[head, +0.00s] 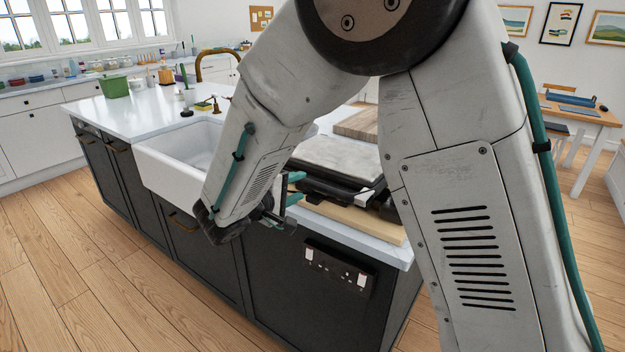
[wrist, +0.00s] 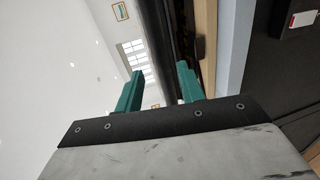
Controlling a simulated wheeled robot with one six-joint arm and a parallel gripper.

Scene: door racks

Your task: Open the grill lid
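The grill (head: 335,188) sits on the island worktop, partly hidden by my arm. Its flat grey lid (head: 338,156) lies down over the black body and looks closed. My gripper (head: 296,188) is at the grill's front left, with its teal fingers pointing toward the grill. In the wrist view my gripper (wrist: 158,88) has its two fingers apart. A dark bar-like part of the grill (wrist: 163,45) shows between them. I cannot tell whether either finger touches it.
A wooden board (head: 375,228) lies under the grill's front. The white sink (head: 180,155) is to the left. A socket panel (head: 338,268) is on the dark island front below. Another wooden board (head: 358,124) lies behind the grill. The floor at left is clear.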

